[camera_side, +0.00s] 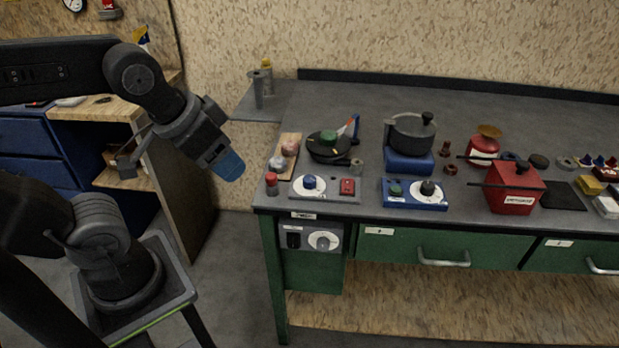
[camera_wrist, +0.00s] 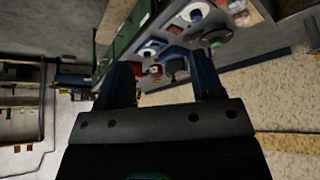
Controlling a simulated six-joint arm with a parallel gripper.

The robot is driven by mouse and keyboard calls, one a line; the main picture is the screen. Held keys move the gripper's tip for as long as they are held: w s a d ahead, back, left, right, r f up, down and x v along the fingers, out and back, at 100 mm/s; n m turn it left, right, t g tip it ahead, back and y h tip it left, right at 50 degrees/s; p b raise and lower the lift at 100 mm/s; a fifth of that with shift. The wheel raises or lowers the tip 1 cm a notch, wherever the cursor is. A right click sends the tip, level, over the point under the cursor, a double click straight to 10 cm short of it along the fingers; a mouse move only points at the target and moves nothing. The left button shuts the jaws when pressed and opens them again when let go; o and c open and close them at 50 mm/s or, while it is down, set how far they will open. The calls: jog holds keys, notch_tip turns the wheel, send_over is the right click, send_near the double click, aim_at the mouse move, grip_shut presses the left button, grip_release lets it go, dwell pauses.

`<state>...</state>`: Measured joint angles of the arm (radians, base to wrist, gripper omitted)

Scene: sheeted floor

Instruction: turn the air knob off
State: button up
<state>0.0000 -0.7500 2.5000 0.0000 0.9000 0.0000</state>
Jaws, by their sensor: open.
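Several knobs show on the bench, and I cannot read which one is labelled air. A grey panel on the bench's front left holds a knob on a white dial (camera_side: 323,241) beside a black switch (camera_side: 293,240). Above it, a grey plate (camera_side: 335,197) carries a blue knob (camera_side: 309,182) on a white disc and a red switch (camera_side: 347,186). A blue box (camera_side: 414,204) has a green knob (camera_side: 395,191) and a black knob (camera_side: 428,188). My gripper (camera_side: 229,166) is open and empty, left of the bench and apart from it. In the wrist view my gripper (camera_wrist: 163,80) shows two spread fingers, with white dials beyond.
A red-topped item (camera_side: 271,183) stands at the bench's left corner. A black round pan (camera_side: 328,146), a pot (camera_side: 411,135) on a blue base and a red box (camera_side: 514,190) stand on top. Green drawers (camera_side: 400,247) have protruding handles. Open floor lies left of the bench.

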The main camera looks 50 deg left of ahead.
jog(key=m+g, duration=0.6)
jog(key=m, duration=0.6)
send_over(310, 178)
notch_tip(310, 178, down, 9)
notch_tip(310, 178, down, 13)
jog(key=shift+f, duration=0.1)
jog(key=shift+c, duration=0.2)
jog(key=c, duration=0.9)
